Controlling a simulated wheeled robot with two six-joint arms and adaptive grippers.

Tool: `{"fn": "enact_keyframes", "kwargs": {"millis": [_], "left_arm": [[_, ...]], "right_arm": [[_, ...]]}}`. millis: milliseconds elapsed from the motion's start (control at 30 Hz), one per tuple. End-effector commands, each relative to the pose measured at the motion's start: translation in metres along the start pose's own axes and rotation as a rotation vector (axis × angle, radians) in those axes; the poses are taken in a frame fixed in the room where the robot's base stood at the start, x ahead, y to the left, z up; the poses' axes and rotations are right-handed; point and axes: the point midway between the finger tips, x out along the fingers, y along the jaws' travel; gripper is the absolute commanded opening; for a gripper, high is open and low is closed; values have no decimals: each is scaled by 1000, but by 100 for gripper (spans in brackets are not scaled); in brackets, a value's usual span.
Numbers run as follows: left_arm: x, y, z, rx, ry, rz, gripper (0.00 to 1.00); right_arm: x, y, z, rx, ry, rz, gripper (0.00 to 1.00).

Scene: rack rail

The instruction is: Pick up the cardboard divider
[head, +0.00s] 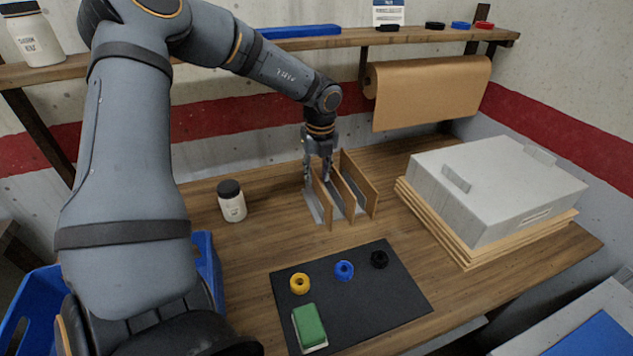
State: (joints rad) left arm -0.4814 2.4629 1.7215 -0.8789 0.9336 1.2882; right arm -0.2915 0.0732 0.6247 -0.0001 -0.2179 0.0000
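Several upright brown cardboard panels stand side by side in a small light-grey rack (312,213) on the wooden table. The left panel (322,205), the middle panel (343,193) and the right panel (360,183) have gaps between them. I cannot tell which one is the task's divider. My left gripper (317,172) points down at the far end of the rack, over the left panel. Its fingers look spread apart, one on each side of that panel's far top corner. Contact cannot be made out. My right gripper is not in view.
A white jar with a black lid (232,201) stands left of the rack. A black mat (390,297) in front holds yellow, blue and black rings and a green-topped block. A grey case (500,185) on boards stands right. A shelf (350,39) and brown paper roll (430,90) are behind.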

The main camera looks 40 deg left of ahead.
Motion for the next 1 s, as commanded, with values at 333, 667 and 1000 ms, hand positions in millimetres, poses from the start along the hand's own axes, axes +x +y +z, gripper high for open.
{"fn": "enact_keyframes", "kwargs": {"millis": [333,667,1000], "left_arm": [[32,1,2,0,1,1,32],[32,1,2,0,2,2,2],[32,1,2,0,2,2,0]], "right_arm": [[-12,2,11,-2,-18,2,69],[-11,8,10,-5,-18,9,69],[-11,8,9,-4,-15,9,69]]}}
